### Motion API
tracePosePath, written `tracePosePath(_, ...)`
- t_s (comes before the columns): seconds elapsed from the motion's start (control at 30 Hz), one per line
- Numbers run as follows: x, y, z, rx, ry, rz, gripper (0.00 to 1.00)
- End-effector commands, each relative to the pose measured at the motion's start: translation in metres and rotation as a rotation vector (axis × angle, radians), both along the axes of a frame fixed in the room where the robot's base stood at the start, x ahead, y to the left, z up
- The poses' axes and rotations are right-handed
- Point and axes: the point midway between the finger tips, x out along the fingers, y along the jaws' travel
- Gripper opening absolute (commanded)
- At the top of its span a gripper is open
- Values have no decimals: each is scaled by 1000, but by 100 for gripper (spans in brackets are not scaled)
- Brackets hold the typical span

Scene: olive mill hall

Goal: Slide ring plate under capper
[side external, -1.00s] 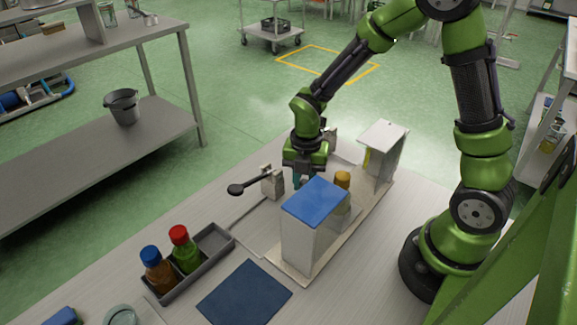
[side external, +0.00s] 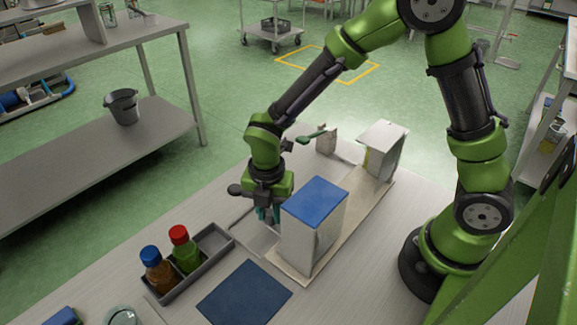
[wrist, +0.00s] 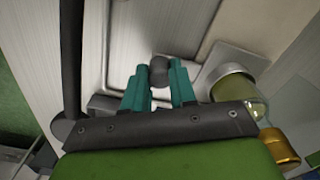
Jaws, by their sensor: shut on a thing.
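My gripper (side external: 268,214) has teal fingers pointing down, left of a white box tower with a blue top (side external: 315,195). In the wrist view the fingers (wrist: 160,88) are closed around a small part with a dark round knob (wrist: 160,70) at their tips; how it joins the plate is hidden. A thin grey plate (side external: 258,240) lies beside the tower. In the wrist view a bottle (wrist: 236,90) with a gold cap (wrist: 281,148) stands right of the fingers, near a pale plate edge (wrist: 226,55). The tower hides it in the side view. I cannot tell which tower is the capper.
A second white tower (side external: 383,140) stands behind on the beige base (side external: 350,225). A dark knob (side external: 235,190) shows left of my gripper, and a green lever (side external: 312,136) behind. A grey tray (side external: 205,262) holds bottles. A blue mat (side external: 243,292) lies in front.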

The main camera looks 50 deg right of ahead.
Motion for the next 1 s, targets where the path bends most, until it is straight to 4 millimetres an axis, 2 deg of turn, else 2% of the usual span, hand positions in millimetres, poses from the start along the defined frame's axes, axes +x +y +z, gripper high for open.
tracePosePath(0.03,1,5,1,5,-5,3,0)
tracePosePath(0.3,1,8,1,10,-7,8,0)
tracePosePath(0.33,1,8,1,10,-7,8,30)
tracePosePath(0.47,1,7,1,9,-6,7,50)
tracePosePath(0.8,1,4,3,5,-4,3,52)
tracePosePath(0.87,1,4,7,5,-4,3,52)
tracePosePath(1.0,1,4,29,6,-8,1,52)
